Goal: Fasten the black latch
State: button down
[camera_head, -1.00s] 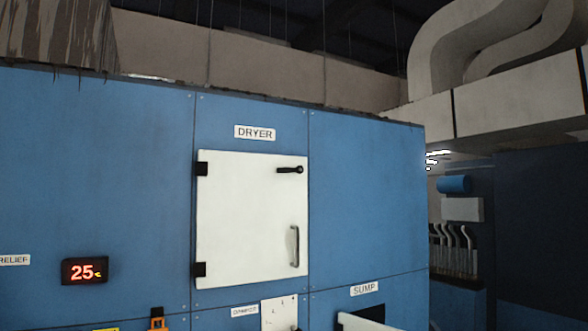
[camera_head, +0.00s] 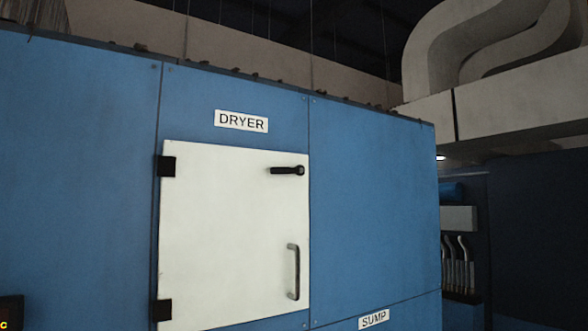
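The black latch (camera_head: 287,170) is a short black lever at the upper right of the white dryer door (camera_head: 225,235). It lies nearly level, its round pivot at the right near the door's edge and its arm pointing left. The door looks flush with the blue cabinet, with black hinges on its left side. A grey pull handle (camera_head: 293,272) stands upright on the door below the latch. My gripper is not in view.
The blue cabinet (camera_head: 375,200) fills most of the view. A DRYER label (camera_head: 241,121) is above the door and a SUMP label (camera_head: 374,319) at the lower right. Large pale ducts (camera_head: 510,110) run at the upper right. Dark space lies right of the cabinet.

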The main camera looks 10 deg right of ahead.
aim_at(300, 170)
jog(key=i, duration=1)
jog(key=u, duration=0.2)
